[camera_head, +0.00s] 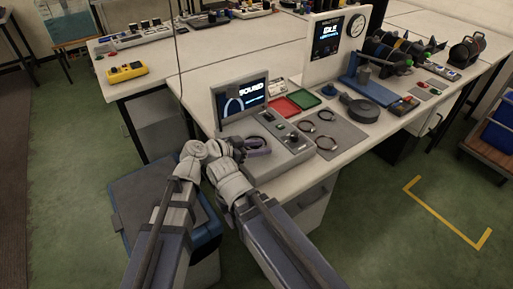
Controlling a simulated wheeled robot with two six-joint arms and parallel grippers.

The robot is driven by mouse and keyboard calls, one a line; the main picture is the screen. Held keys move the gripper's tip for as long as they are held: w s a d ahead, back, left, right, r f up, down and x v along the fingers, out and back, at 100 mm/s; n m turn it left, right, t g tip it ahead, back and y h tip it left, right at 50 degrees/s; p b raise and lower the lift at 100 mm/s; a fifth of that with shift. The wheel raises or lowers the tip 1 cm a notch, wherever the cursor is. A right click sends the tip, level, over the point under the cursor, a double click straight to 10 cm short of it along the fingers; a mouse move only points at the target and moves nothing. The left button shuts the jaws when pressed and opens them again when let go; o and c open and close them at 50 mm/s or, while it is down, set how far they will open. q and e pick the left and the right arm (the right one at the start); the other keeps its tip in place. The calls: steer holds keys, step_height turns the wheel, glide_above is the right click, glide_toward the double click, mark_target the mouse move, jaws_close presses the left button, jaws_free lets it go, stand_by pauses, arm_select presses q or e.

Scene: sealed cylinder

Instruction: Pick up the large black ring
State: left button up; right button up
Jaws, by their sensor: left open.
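Several dark rings lie flat on a grey mat (348,135) on the workbench. The large black ring (327,144) appears to be the one nearest the mat's front edge. A slightly smaller ring (308,127) lies behind it to the left, and a small ring (327,115) lies farther back.
The grey console (291,149) with buttons and a screen (241,101) stands left of the mat. Red (283,108) and green (303,98) trays lie behind. A dark round tool (363,110) and a blue press (362,88) stand to the right.

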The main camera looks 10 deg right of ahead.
arm_select(q)
steer(key=shift+c, duration=0.4)
jaws_close()
